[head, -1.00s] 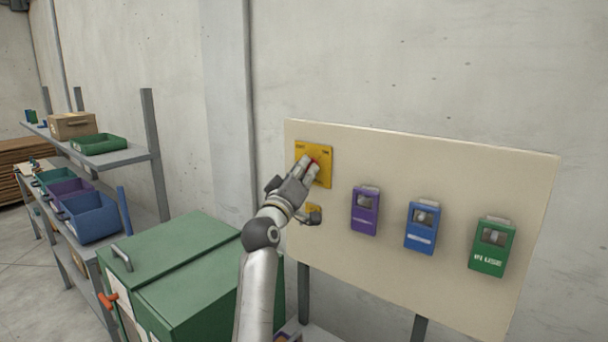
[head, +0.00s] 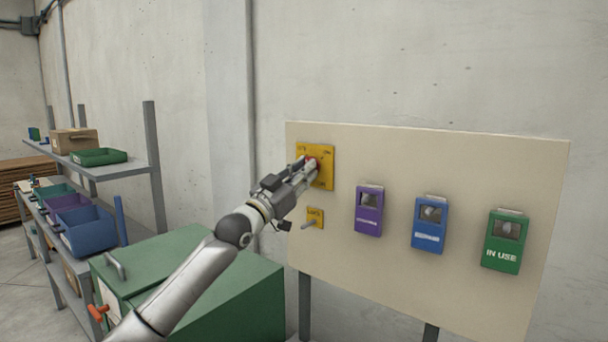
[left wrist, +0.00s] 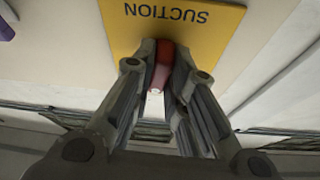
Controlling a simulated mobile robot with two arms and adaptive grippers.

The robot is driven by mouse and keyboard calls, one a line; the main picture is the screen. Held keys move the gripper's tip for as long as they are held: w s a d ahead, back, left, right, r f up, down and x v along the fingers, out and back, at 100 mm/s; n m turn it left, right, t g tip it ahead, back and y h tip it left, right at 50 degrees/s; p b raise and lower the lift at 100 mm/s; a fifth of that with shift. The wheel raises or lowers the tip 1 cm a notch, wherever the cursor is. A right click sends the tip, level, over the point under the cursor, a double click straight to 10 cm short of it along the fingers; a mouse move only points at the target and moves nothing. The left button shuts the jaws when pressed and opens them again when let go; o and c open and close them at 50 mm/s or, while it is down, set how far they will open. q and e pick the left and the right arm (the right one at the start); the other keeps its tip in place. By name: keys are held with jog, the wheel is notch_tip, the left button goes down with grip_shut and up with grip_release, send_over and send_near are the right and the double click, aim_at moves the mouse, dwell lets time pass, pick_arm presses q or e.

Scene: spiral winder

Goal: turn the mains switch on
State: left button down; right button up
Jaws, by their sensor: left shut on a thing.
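A yellow switch plate (head: 325,153) is fixed at the upper left of a cream board, with a red switch handle (head: 313,163) on it. In the left wrist view the plate (left wrist: 207,24) bears the word SUCTION, upside down. My left gripper (head: 309,168) is at the plate, its fingers shut on the red handle (left wrist: 162,62), one on each side. The fingers hide part of the handle and plate, so I cannot read the handle's setting. My right gripper is not in view.
Below is a smaller yellow plate (head: 315,213) with a grey lever. The cream board (head: 420,155) also carries purple (head: 369,210), blue (head: 429,223) and green (head: 504,240) boxes, the green one marked IN USE. A green cabinet (head: 240,300) stands below my arm; shelves with bins are at left.

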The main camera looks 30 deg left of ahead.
pick_arm(q)
jog(key=shift+a+r+m+g+h+p, duration=0.15)
jog(key=shift+m+g+h+p, duration=0.45)
jog(key=shift+m+p, duration=1.25)
jog(key=shift+a+r+m+g+h+p, duration=0.1)
jog(key=shift+m+g+h+p, duration=0.1)
jog(key=shift+m+h+p, duration=1.25)
jog(key=shift+a+r+m+g+h+p, duration=0.15)
jog(key=shift+m+g+h+p, duration=0.25)
jog(key=shift+m+p, duration=1.85)
jog(key=shift+d, duration=0.1)
jog(key=c, duration=1.4)
grip_release()
jog(key=shift+f, duration=0.1)
jog(key=shift+c, duration=0.2)
jog(key=shift+w+d+f, duration=0.1)
jog(key=shift+w, duration=0.05)
jog(key=shift+f, duration=0.1)
